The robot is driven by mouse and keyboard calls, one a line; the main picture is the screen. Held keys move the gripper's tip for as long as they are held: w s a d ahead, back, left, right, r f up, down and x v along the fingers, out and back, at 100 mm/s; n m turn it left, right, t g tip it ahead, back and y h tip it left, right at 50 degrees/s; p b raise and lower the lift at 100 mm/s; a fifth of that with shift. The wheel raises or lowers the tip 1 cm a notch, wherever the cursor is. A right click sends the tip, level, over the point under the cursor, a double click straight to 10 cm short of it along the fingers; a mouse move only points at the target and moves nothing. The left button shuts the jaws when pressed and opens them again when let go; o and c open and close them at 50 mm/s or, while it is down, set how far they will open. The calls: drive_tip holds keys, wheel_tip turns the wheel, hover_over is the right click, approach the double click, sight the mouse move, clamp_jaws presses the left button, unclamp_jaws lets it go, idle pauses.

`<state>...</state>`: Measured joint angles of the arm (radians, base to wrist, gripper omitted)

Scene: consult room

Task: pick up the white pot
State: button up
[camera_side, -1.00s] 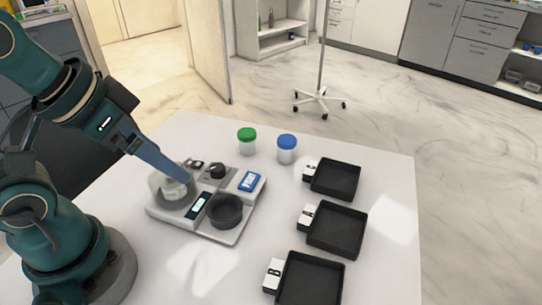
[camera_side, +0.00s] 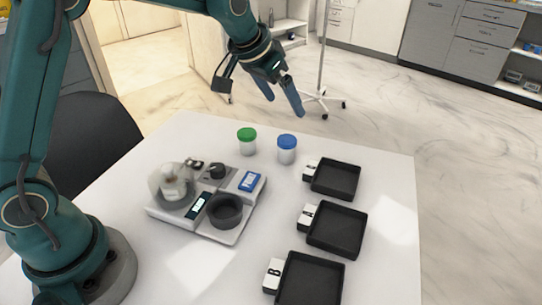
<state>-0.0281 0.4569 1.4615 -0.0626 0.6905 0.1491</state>
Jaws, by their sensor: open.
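A small white pot (camera_side: 174,186) sits inside a clear, see-through round cover on the left part of a light grey device (camera_side: 222,232); its lower part is blurred by the cover. Two white-bodied jars stand on the table behind the device, one with a green lid (camera_side: 246,140) and one with a blue lid (camera_side: 287,148). My gripper (camera_side: 284,97) is open and empty, raised high beyond the jars and well away from the white pot. Its two blue fingers point down and are apart.
The device also carries a dark round cup (camera_side: 225,210), a black knob (camera_side: 217,171) and a blue label (camera_side: 249,181). Black trays (camera_side: 336,229) with white tags line the table's right side. A wheeled stand (camera_side: 320,101) is behind the table.

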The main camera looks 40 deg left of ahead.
sight(286, 140)
drive_tip(key=shift+g, duration=0.8)
drive_tip(key=f, duration=0.7)
drive_tip(key=shift+w+a+f, duration=0.15)
drive_tip(key=shift+w+f, duration=0.15)
drive_tip(key=shift+w, duration=0.05)
drive_tip(key=shift+x, duration=2.45)
drive_tip(key=c, duration=1.4)
